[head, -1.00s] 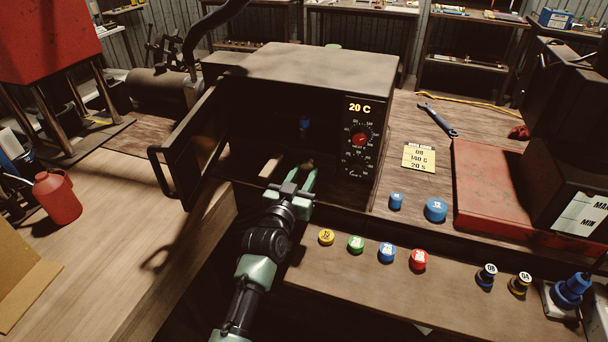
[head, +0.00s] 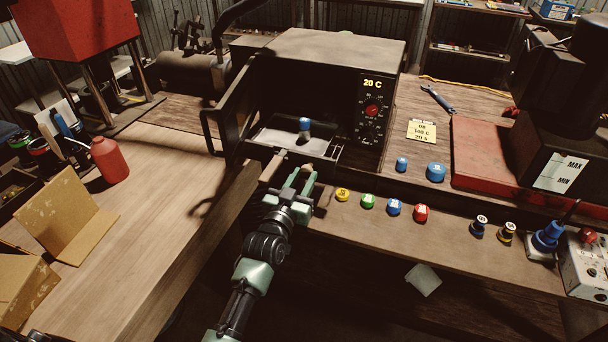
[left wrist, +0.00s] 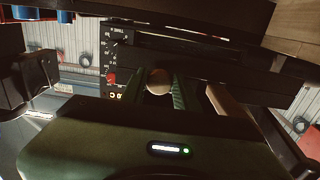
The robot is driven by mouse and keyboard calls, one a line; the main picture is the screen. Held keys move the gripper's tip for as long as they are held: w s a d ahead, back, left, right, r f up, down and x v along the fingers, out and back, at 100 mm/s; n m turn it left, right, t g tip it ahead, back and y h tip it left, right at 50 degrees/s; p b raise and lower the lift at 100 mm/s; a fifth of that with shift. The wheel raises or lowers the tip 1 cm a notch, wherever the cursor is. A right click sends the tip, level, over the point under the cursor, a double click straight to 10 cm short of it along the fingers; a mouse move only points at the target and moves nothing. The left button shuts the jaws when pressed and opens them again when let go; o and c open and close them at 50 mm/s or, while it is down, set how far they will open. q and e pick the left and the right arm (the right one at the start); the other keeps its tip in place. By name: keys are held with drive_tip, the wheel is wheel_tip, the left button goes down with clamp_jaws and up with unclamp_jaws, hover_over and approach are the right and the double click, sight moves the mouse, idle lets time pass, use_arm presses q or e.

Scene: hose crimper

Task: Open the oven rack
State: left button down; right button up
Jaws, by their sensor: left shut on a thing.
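The dark oven (head: 335,55) stands on the bench with its door (head: 235,105) swung open to the left. Its display reads 20 C. The rack (head: 280,139) shows as a light tray surface in the oven's mouth, partly drawn out, with a blue-topped piece (head: 305,127) standing on it. My left gripper (head: 301,178) is at the rack's front and shut on its handle. In the left wrist view, the handle's round pale end (left wrist: 158,82) sits between the green fingers (left wrist: 160,92). The fingers hide part of the handle. My right gripper is not in view.
Several coloured caps (head: 395,207) line the bench's front edge right of my left arm. A note (head: 421,130) and a wrench (head: 438,97) lie right of the oven. A red bottle (head: 108,160) and cardboard (head: 68,215) are at left. A gap lies below the oven.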

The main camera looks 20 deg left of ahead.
use_arm(q)
drive_tip(key=shift+r, duration=0.1)
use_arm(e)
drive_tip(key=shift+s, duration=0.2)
use_arm(q)
drive_tip(key=c, duration=1.2)
unclamp_jaws()
drive_tip(key=shift+o, duration=0.6)
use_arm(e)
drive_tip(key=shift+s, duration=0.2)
use_arm(q)
drive_tip(key=shift+s, duration=0.1)
drive_tip(key=shift+s, duration=0.2)
drive_tip(key=s+b, duration=0.1)
drive_tip(key=s, duration=0.6)
drive_tip(key=shift+s+a, duration=0.15)
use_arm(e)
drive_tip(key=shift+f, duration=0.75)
